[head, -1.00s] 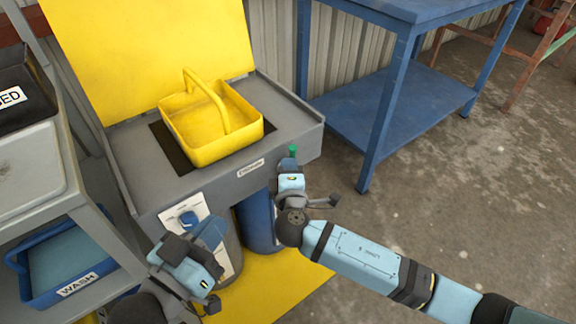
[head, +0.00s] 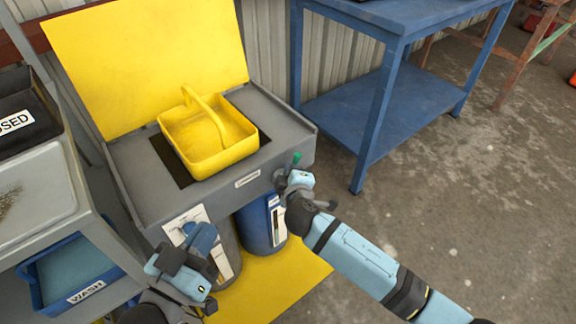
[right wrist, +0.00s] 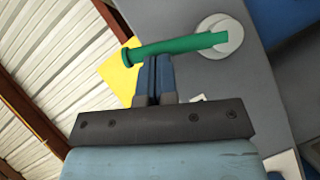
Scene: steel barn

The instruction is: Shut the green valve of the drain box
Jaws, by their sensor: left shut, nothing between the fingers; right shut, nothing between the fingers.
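The drain box (head: 145,182) is a grey bench-like box with a yellow back panel. Its green valve (head: 296,158) shows at the box's front right corner, partly hidden by my right gripper. In the right wrist view the valve is a green lever (right wrist: 180,45) on a round pale hub. My right gripper (head: 281,180) is shut and empty close by the lever. In the right wrist view its fingertips (right wrist: 155,58) overlap the lever's lower edge; I cannot tell if they touch. My left gripper (head: 200,238) is shut and empty before the box's front left.
A yellow carrier (head: 245,150) with a handle sits on the box. A grey drum (head: 227,245) and a blue drum (head: 254,225) stand beneath. A blue table (head: 375,115) stands right; a shelf with a blue WASH tray (head: 92,291) stands left. The right floor is open.

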